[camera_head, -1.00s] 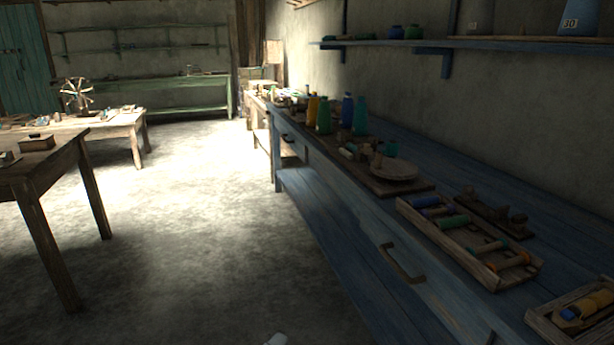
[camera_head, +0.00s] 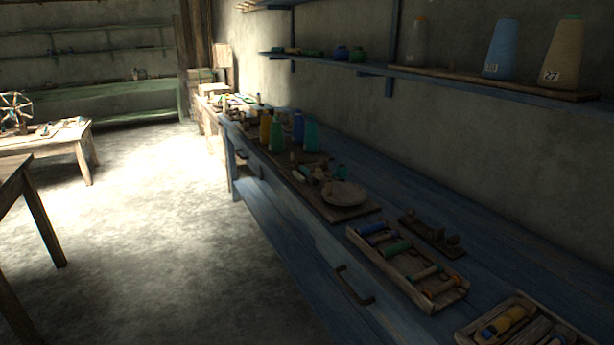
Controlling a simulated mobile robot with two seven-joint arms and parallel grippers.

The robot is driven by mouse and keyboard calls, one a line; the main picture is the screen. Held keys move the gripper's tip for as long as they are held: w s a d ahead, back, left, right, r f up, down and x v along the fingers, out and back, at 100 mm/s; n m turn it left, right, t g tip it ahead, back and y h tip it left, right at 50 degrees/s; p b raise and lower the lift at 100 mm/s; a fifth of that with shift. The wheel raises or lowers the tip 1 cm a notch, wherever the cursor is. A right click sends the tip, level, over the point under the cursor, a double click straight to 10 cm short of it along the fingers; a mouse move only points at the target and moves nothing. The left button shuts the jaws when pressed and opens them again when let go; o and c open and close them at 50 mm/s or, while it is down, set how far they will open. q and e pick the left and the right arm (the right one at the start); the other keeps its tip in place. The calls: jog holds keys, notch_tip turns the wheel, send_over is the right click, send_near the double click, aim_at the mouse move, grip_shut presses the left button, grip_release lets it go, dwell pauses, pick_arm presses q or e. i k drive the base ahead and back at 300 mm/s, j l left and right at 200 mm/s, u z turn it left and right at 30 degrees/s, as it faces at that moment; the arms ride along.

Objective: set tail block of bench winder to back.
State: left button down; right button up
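A wooden device that looks like the bench winder stands on the blue bench (camera_head: 300,255). It has a flat dark base board (camera_head: 357,212), a pale round disc (camera_head: 344,194) and small wooden blocks and posts (camera_head: 305,173) behind the disc. The tail block and its setting are too small and dark to tell. A separate narrow dark board with small upright blocks (camera_head: 432,236) lies to its right, near the wall. Neither of my grippers is in view.
A compartmented tray of colored bobbins (camera_head: 362,246) and another tray (camera_head: 465,336) sit nearer on the bench. Colored cones (camera_head: 310,136) stand beyond the winder. A drawer handle (camera_head: 353,287) juts from the bench front. A wall shelf (camera_head: 435,79) holds large cones. The floor (camera_head: 150,240) at left is clear.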

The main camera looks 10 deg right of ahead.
aim_at(298, 160)
jog(key=i+j+z, duration=0.35)
jog(key=i+j, duration=0.45)
jog(key=i, duration=0.35)
jog(key=i+j+z, duration=0.3)
jog(key=i+j, duration=0.75)
